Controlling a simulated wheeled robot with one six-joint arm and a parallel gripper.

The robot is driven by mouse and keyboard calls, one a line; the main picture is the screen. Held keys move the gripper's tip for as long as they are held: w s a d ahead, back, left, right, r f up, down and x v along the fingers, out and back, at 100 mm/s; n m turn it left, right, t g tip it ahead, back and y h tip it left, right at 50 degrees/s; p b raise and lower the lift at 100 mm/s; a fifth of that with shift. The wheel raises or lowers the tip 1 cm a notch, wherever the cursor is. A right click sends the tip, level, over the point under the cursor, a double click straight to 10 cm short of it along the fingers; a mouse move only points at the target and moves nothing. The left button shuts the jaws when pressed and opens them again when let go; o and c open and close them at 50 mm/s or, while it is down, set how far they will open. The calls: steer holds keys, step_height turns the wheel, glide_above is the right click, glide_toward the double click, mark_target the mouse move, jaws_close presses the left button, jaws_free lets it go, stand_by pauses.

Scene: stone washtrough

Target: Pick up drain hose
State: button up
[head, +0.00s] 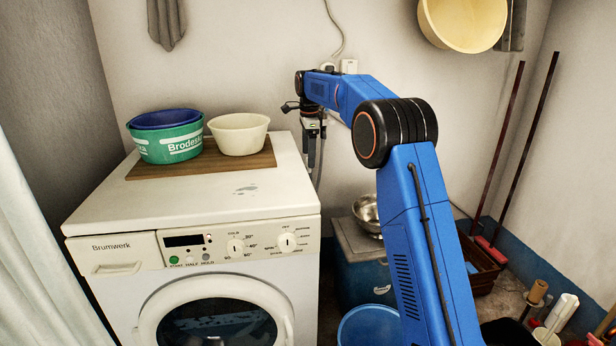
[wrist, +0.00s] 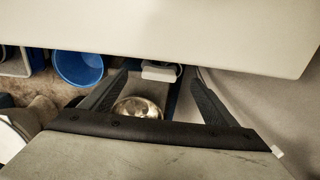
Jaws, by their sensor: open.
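A grey hose (head: 319,167), which looks like the drain hose, hangs in the gap at the washing machine's right rear side. Its upper part is hidden behind my gripper (head: 313,126). In the wrist view, my gripper (wrist: 160,77) is open, with its two dark fingers spread wide. A pale grey block-like piece (wrist: 158,72) shows between the fingertips, just by the machine's edge. I cannot tell if it is part of the hose. Nothing is held.
The washing machine (head: 270,190) carries a wooden board with tubs (head: 240,133) at left. A metal bowl (head: 367,210) sits on a low cabinet (head: 362,275) right of the gap. A blue bucket (head: 368,328) stands in front. A cable (head: 341,35) runs down the wall.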

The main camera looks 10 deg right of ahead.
steer(key=shift+w+f, duration=0.15)
steer(key=shift+f, duration=2.4)
steer(key=c, duration=1.3)
